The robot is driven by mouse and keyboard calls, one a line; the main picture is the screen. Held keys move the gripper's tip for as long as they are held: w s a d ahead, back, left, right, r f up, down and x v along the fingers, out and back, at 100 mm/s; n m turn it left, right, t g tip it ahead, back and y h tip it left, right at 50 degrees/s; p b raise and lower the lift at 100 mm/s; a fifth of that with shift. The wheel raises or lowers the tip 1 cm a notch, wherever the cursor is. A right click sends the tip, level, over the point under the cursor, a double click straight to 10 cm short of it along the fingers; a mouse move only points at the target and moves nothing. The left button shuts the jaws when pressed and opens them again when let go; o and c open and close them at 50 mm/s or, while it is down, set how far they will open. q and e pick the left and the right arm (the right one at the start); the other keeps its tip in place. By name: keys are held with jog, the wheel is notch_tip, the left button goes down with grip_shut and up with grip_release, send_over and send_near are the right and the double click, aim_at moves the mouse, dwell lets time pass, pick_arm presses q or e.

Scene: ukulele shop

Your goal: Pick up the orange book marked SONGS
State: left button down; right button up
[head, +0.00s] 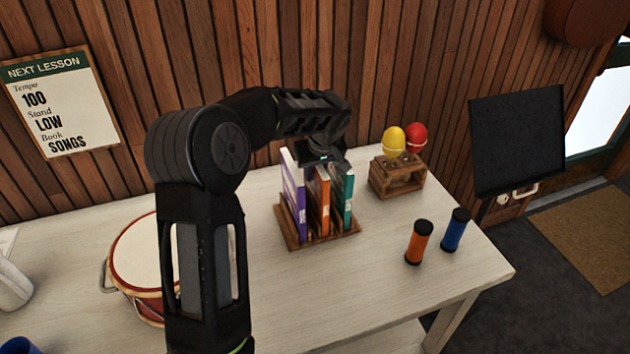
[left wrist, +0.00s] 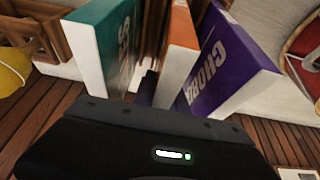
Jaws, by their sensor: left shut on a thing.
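The orange book (head: 319,203) stands upright between a purple book (head: 293,196) and a teal book (head: 347,197) in a wooden rack (head: 290,238). My left gripper (head: 322,164) reaches down from above and is shut on the top of the orange book. In the left wrist view the orange book (left wrist: 181,45) is between the teal book (left wrist: 108,45) and the purple book (left wrist: 229,62). A dark finger shows beside the orange book; the other finger is mostly hidden. The marking on the orange book cannot be read. My right gripper is out of view.
A wooden holder (head: 398,178) with yellow and red egg-topped pieces stands right of the rack. Orange (head: 418,243) and blue (head: 455,230) cylinders stand near the table's right edge. A drum (head: 135,250) is at left. The table in front of the rack is clear.

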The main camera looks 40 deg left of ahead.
pick_arm(q)
notch_tip(320, 180, up, 11)
jog(key=shift+f+b, duration=0.2)
jog(key=shift+b, duration=0.15)
dwell(0.6)
